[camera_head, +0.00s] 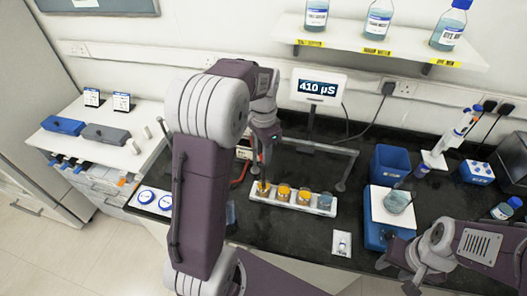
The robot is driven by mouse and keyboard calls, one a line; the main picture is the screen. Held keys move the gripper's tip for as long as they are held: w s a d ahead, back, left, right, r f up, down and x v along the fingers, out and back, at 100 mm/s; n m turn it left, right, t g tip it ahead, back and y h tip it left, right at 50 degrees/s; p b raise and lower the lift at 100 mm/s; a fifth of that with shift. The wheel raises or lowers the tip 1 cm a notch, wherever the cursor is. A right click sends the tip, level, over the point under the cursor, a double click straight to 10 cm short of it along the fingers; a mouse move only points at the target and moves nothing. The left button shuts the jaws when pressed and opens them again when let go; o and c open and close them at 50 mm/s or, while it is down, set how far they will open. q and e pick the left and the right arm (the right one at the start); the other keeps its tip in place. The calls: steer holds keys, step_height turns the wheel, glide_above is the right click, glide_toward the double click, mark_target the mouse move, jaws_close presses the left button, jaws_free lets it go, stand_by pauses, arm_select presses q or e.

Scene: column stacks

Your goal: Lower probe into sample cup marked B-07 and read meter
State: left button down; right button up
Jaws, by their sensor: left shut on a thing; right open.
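My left gripper (265,160) is shut on the probe (264,176), which points down over the leftmost cup (263,189) of a white rack (273,203). Whether the tip is in that cup's liquid is hard to tell. Two more cups with orange contents (284,192) and one with bluish contents (325,201) stand to the right in the rack. The cup marks are too small to read, so I cannot tell which is B-07. The meter (318,87) shows 410 µS. My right gripper (408,279) is open and empty at the lower right.
A grey frame (330,149) stands behind the rack. A beaker (398,201) sits on a blue device (377,235), with a blue box (390,163) behind it. A pipette stand (435,158) is at the right. Bottles (378,20) line the shelf. Black counter shows right of the rack.

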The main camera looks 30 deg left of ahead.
stand_by(0.8)
arm_select(q)
step_height(320, 180, up, 7)
steer(key=p, duration=0.6)
steer(key=shift+f, duration=0.2)
steer(key=shift+w+a+f, duration=0.1)
steer(key=shift+w+f, duration=0.1)
steer(key=c, duration=1.2)
jaws_free()
steer(key=shift+s, duration=0.15)
steer(key=shift+o, duration=0.2)
step_height(320, 180, up, 9)
steer(key=shift+b, duration=0.4)
steer(key=shift+r, duration=0.1)
